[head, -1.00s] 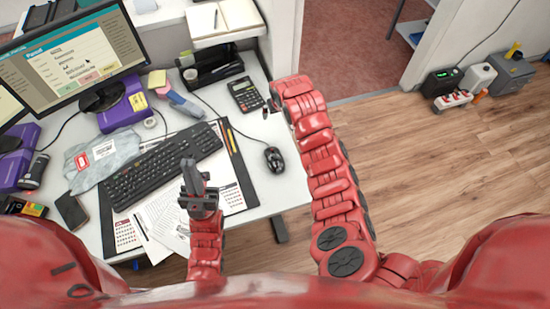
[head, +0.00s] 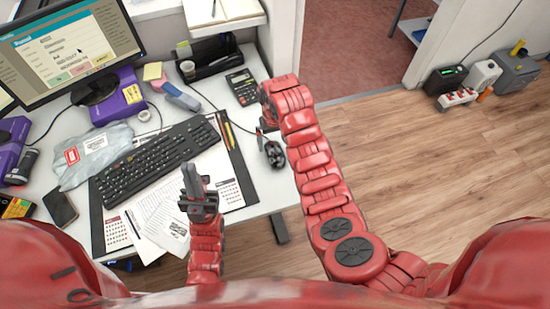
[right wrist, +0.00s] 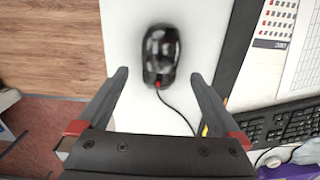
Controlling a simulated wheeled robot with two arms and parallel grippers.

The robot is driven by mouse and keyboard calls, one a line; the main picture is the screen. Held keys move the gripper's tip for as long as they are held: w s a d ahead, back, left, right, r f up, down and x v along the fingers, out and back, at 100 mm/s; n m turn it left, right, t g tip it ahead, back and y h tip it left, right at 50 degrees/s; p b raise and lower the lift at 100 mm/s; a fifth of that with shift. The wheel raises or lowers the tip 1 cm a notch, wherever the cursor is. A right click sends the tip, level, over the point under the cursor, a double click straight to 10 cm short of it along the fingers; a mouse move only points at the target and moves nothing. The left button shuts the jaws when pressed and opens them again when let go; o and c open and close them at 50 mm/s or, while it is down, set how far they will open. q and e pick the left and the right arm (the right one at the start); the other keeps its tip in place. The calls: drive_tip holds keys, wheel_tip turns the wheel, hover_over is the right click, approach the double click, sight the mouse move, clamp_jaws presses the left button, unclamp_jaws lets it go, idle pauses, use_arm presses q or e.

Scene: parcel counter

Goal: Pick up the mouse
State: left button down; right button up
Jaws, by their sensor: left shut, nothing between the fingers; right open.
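The black mouse (head: 274,154) lies on the white desk near its right edge, right of the keyboard. In the right wrist view the mouse (right wrist: 161,52) sits just beyond the fingertips, roughly centred between them, with its cable running back between the fingers. My right gripper (right wrist: 159,76) is open and empty. In the head view the right gripper (head: 263,134) is beside the upper left of the mouse, partly hidden by my arm. My left gripper (head: 193,178) is shut and empty, above the papers on the desk mat.
A black keyboard (head: 156,160) and a dark desk mat (head: 232,143) lie left of the mouse. A calculator (head: 243,86) and a black organizer (head: 212,60) are behind. A monitor (head: 75,45) stands at the left. Open floor (head: 400,150) lies right of the desk.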

sight(275, 151)
drive_tip(key=shift+f, duration=0.3)
drive_tip(key=shift+f+p, duration=0.35)
drive_tip(key=shift+p, duration=0.1)
wheel_tip(275, 151, down, 3)
drive_tip(key=shift+f+p, duration=0.1)
drive_tip(key=shift+p, duration=0.45)
drive_tip(key=shift+f, duration=0.65)
drive_tip(key=c, duration=1.3)
drive_tip(key=shift+r, duration=0.15)
